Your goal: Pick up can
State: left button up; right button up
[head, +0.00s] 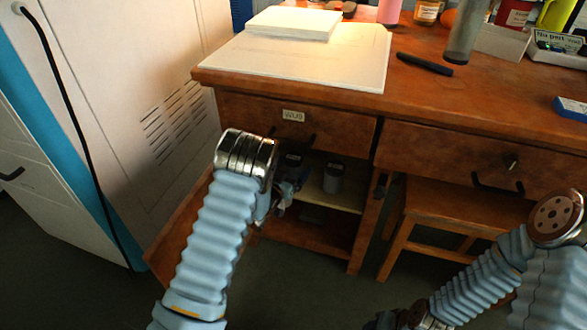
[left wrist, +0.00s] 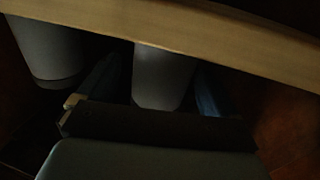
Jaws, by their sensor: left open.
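Two dark grey cans stand in the open cupboard of the desk in the head view, the left can (head: 292,165) partly behind my left arm and the right can (head: 333,176) in clearer view. My left gripper (head: 281,203) is in the cupboard opening, mostly hidden by its own wrist. In the left wrist view, the open fingers of the gripper (left wrist: 158,82) stand on either side of one grey can (left wrist: 165,68). Contact cannot be told in the dark. The other can (left wrist: 48,48) is outside the fingers, at left. My right gripper does not show.
The cupboard shelf (head: 340,194) shows a pale edge. The desk top (head: 430,95) holds a white board (head: 300,60), a dark pen-like object (head: 425,63) and a grey cylinder (head: 466,30). A stool (head: 445,205) stands at right, a white cabinet (head: 130,80) at left.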

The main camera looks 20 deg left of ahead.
pick_arm(q)
jog(key=shift+x, duration=1.5)
jog(key=c, duration=1.2)
jog(key=shift+r, duration=0.1)
